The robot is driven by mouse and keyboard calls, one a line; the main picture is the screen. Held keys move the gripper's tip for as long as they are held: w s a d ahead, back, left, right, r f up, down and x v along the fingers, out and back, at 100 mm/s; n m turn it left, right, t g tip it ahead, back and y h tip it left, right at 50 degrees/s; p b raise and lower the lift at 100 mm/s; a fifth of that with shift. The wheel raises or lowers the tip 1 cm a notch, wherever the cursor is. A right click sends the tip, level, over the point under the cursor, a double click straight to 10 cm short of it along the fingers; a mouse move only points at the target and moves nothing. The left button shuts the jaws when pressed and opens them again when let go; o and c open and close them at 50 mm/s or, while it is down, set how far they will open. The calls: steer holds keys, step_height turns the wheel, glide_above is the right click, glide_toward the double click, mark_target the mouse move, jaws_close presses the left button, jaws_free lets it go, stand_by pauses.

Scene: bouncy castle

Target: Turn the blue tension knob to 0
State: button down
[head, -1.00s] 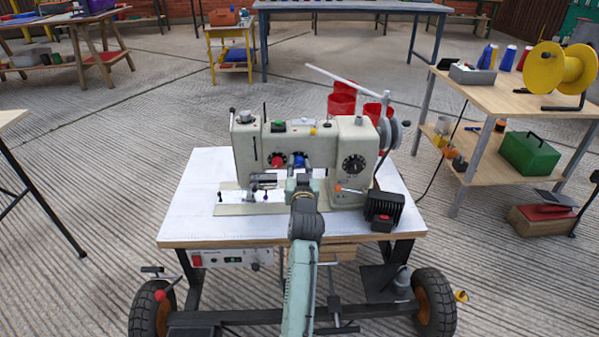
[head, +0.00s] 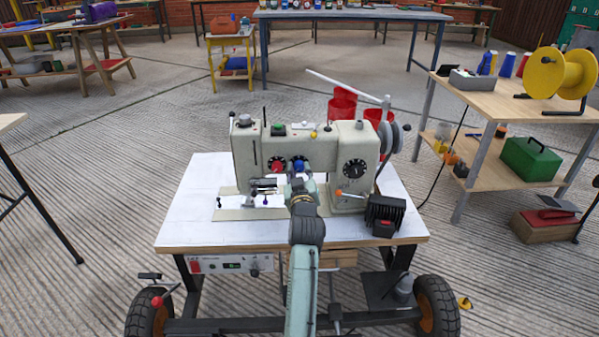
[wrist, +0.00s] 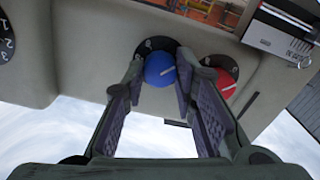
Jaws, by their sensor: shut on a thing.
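The blue tension knob (head: 299,165) is on the front of the beige sewing machine (head: 330,152). In the wrist view the blue knob (wrist: 160,69) sits between the two fingers of my gripper (wrist: 160,82), which is shut on it. A pale pointer line on the knob's face points to the right and slightly up in that view. A black dial plate (wrist: 157,45) shows partly behind the knob; its figures are too small to read surely. In the head view my gripper (head: 298,178) reaches the machine's front from below, just under the knob.
A red knob (wrist: 226,84) sits close beside the blue one, near one finger; it also shows in the head view (head: 277,166). A larger black numbered dial (head: 354,168) is to the right. The machine stands on a white-topped wheeled table (head: 190,215).

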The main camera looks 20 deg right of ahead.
steer(key=c, duration=1.3)
jaws_free()
steer(key=shift+r, duration=0.1)
